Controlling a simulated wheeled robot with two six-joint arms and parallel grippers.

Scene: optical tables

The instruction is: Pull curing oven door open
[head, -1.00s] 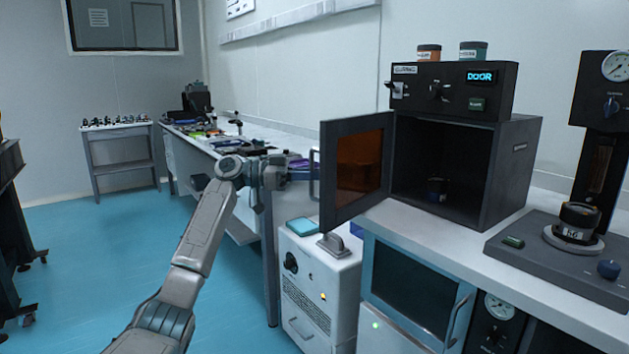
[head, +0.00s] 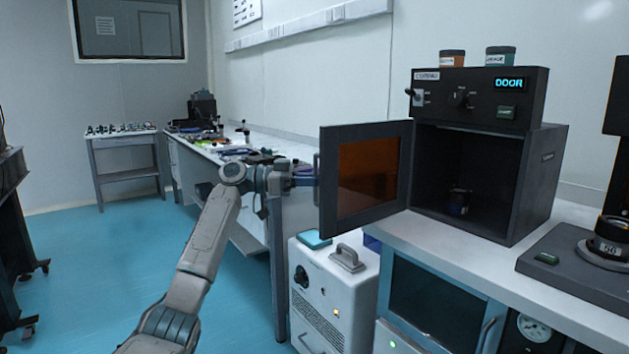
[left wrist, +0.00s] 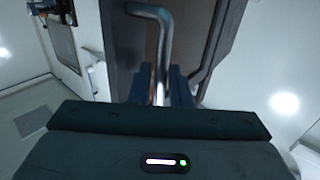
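The curing oven (head: 545,185) is a dark grey box on the white bench at the right, with a panel reading DOOR on top. Its door (head: 367,173), with an amber window, stands wide open to the left. A small dark jar (head: 459,201) sits inside the oven. My left gripper (head: 306,177) is at the handle on the door's free edge. In the left wrist view the metal handle bar (left wrist: 160,45) runs down between the fingers (left wrist: 160,88), which are closed about it; the exact contact is partly hidden. My right gripper is not in view.
A white cabinet (head: 330,285) with a handle on top stands below the door. A blue-framed lower unit (head: 440,305) is under the bench (head: 405,232). A gauge stand (head: 580,265) is at the right. Blue floor (head: 100,240) is free at the left.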

